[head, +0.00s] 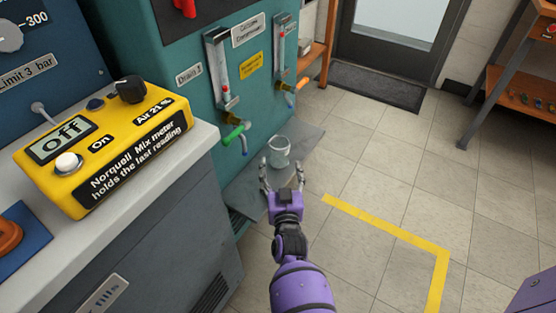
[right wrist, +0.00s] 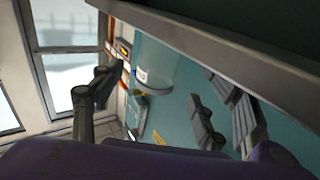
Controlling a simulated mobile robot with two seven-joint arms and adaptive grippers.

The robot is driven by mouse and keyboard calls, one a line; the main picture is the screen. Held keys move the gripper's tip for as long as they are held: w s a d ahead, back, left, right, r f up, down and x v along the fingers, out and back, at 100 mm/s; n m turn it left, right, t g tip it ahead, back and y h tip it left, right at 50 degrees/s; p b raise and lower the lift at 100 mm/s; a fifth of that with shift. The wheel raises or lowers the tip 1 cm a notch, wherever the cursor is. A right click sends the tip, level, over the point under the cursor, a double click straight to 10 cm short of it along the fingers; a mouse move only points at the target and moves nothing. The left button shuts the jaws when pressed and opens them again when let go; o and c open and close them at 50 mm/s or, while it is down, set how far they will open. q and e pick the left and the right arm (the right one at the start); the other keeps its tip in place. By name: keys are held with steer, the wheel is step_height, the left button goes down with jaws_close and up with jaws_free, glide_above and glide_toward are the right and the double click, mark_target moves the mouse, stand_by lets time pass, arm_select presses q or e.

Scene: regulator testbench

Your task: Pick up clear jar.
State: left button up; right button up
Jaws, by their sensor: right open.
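The clear jar (head: 279,150) stands upright on a grey ledge (head: 308,141) at the foot of the teal bench, to the right of the green-handled tap. My right gripper (head: 282,169) is open and empty, its two fingers pointing at the jar from the near side. In the head view the fingertips lie close to the jar's lower part; I cannot tell whether they touch it. In the right wrist view the see-through jar (right wrist: 157,62) appears beyond and between the spread fingers (right wrist: 152,88). My left gripper is not in view.
The teal bench (head: 262,95) carries two flow tubes and a green-handled tap (head: 232,135). A yellow mix meter (head: 105,140) sits on the grey cabinet at left. Tiled floor with a yellow line (head: 385,227) is open at right. A wooden bench (head: 510,95) stands far right.

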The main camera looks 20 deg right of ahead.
mark_target(280, 159)
steer(key=b+x, duration=0.2)
steer(key=x, duration=0.4)
steer(key=shift+w+d+r, duration=0.1)
steer(key=shift+w+r, duration=0.05)
steer(key=shift+w, duration=0.2)
steer(key=shift+w+d+b, duration=0.1)
steer(key=shift+w+b, duration=0.2)
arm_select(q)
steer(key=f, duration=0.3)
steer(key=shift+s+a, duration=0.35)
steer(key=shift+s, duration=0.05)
arm_select(e)
steer(key=shift+r, duration=0.15)
steer(key=c, duration=1.3)
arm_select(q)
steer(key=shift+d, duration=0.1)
arm_select(e)
steer(key=shift+r, duration=0.1)
